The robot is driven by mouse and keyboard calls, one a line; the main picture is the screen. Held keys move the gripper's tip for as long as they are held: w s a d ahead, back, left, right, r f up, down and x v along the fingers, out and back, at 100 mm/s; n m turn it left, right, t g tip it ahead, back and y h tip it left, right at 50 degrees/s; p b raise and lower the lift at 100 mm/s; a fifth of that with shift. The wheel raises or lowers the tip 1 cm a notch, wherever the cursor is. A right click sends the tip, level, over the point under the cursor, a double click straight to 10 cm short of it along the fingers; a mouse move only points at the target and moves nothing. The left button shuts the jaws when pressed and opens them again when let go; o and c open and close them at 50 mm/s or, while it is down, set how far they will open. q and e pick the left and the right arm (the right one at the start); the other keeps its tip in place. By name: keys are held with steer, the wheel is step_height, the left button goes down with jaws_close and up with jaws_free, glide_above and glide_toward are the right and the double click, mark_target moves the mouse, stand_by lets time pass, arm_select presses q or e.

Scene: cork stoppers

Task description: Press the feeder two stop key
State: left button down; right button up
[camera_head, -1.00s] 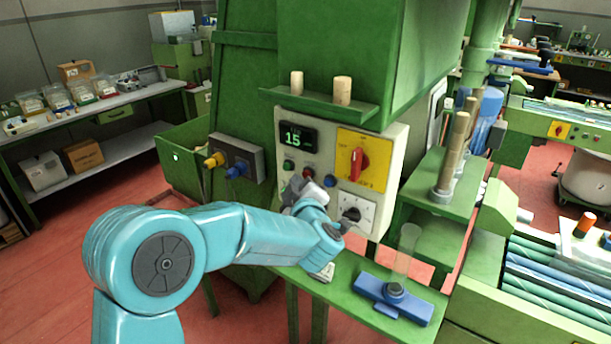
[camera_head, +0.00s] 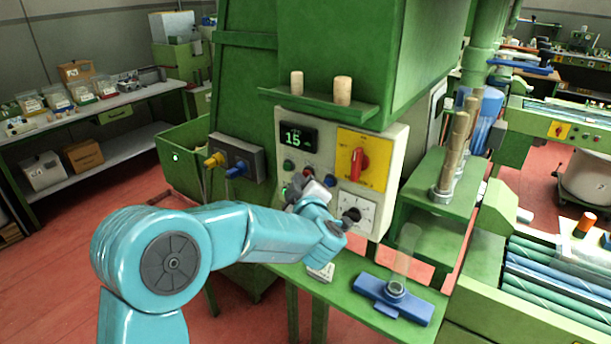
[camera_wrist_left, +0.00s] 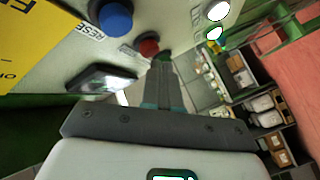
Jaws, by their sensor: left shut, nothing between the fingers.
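The control panel (camera_head: 380,205) is a pale box on a green machine. It carries a lit display (camera_head: 298,138), a green key (camera_head: 288,165), a red key (camera_head: 308,172) and a blue key (camera_head: 330,181). In the left wrist view the blue key (camera_wrist_left: 115,16) and red key (camera_wrist_left: 148,46) show close up, with "RESET" lettering beside the blue one. No feeder two label is readable. My left gripper (camera_wrist_left: 162,66) is shut and empty, its tips close to the panel just beside the red key. Contact cannot be told. In the head view my wrist hides the lower keys.
A yellow plate with a red rotary switch (camera_head: 359,160) and a black knob (camera_head: 353,214) are right of the keys. A ledge (camera_head: 318,104) with two corks juts out above. Yellow and blue knobs are on a grey box (camera_head: 245,152) at left. A blue fixture (camera_head: 412,305) stands below.

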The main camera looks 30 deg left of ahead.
arm_select(q)
steer(key=shift+w, duration=0.45)
stand_by(0.4)
steer(key=shift+s, duration=0.1)
steer(key=shift+s+b, duration=0.4)
steer(key=shift+s, duration=0.35)
steer(key=shift+s, duration=0.1)
steer(key=shift+s+a+b, duration=0.2)
steer(key=shift+s+b, duration=0.85)
steer(key=shift+s, duration=1.35)
